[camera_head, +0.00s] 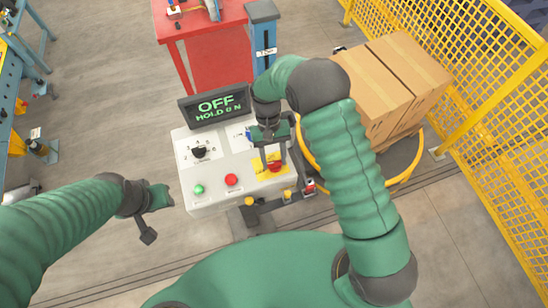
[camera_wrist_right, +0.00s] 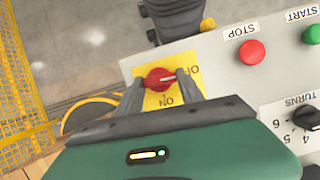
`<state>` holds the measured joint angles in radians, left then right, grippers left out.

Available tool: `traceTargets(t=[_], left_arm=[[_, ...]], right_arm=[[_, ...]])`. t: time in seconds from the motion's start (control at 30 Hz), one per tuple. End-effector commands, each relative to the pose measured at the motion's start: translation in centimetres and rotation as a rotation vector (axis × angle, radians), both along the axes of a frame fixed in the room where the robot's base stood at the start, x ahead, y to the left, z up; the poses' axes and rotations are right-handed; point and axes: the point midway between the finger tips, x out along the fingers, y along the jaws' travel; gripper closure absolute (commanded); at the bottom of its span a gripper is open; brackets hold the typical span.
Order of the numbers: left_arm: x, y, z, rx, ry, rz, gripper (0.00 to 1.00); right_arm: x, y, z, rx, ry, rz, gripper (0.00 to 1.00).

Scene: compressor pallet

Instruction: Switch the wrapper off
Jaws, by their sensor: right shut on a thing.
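The control panel (camera_head: 215,170) stands in front of me, and its display (camera_head: 214,105) reads "OFF" and "HOLD 0 N". The red rotary switch (camera_wrist_right: 158,79) sits on a yellow plate (camera_wrist_right: 160,100) marked ON and OFF. Its light mark points roughly toward the OFF label. My right gripper (camera_head: 272,165) is at the panel's right side, shut on the red switch with one finger on either side in the right wrist view. My left gripper (camera_head: 150,217) hangs empty left of the panel; its finger opening is unclear.
A green button (camera_head: 198,189), a red button (camera_head: 231,180) and a black dial (camera_head: 199,152) are on the panel. Boxes (camera_head: 395,75) stand on a round turntable at right, beside a yellow fence (camera_head: 470,60). A red table (camera_head: 205,45) is behind the panel.

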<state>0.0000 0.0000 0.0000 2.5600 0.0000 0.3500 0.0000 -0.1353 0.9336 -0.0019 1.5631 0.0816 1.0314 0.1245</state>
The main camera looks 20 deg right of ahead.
Motion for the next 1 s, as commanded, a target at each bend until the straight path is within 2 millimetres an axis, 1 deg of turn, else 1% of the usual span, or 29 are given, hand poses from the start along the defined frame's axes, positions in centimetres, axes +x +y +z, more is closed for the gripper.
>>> traceTargets(t=[0.3,0.73,0.77,0.9,0.93,1.0], left_arm=[[-0.01,0.0,-0.1,0.0,0.0,0.0,0.65],[0.0,0.0,-0.11,0.0,0.0,0.0,0.65],[0.0,0.0,-0.11,0.0,0.0,0.0,0.65],[0.0,0.0,-0.12,0.0,0.0,0.0,0.65],[0.0,0.0,-0.12,0.0,0.0,0.0,0.65],[0.0,0.0,-0.13,0.0,0.0,0.0,0.65]], right_arm=[[0.11,0.07,0.16,0.001,-0.003,0.088,0.96],[0.06,0.05,0.14,0.001,-0.002,0.098,0.96],[0.05,0.05,0.14,0.001,-0.002,0.098,0.54],[0.03,0.05,0.09,0.0,-0.001,0.097,0.36],[0.02,0.05,0.08,0.0,-0.001,0.097,0.34],[0.02,0.04,0.05,0.0,0.0,0.096,0.34]])
